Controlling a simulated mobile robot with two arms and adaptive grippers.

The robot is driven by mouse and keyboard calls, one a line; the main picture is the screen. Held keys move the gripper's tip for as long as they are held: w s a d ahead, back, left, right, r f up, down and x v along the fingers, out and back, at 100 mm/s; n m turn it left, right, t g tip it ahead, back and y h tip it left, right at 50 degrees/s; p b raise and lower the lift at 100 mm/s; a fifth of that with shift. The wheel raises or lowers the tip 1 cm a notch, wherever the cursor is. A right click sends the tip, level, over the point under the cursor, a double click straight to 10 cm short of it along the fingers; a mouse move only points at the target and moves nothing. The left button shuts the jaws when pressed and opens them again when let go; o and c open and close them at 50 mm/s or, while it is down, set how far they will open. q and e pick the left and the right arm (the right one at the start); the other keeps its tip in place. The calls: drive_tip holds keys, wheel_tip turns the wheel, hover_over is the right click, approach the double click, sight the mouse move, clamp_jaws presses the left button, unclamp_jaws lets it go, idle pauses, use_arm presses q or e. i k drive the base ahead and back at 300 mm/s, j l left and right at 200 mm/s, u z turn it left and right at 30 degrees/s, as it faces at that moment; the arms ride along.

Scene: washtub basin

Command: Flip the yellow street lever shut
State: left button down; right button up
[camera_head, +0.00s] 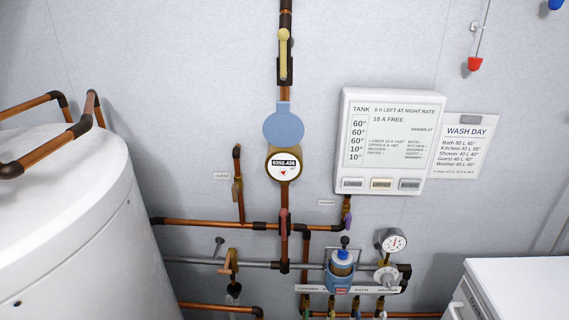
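The yellow lever (283,50) is on the vertical copper pipe (286,93) near the top middle of the head view. Its handle runs upright, in line with the pipe, with a rounded knob at its upper end and a dark valve body behind it. A round blue flap (284,125) and a meter (284,164) with a dial and digits are below it on the same pipe. Neither of my grippers is in view, and nothing touches the lever.
A white tank (75,225) with copper pipes fills the left. A white control panel (391,140) and a WASH DAY sheet (466,146) are on the wall to the right. Lower pipes carry a gauge (391,242) and a blue fitting (342,266). A red pull (474,64) hangs upper right.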

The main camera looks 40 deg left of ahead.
sight(283, 34)
drive_tip(key=u, duration=0.4)
drive_tip(key=i+u, duration=0.1)
drive_tip(key=u, duration=0.3)
drive_tip(key=i+u, duration=0.1)
drive_tip(key=u, duration=0.7)
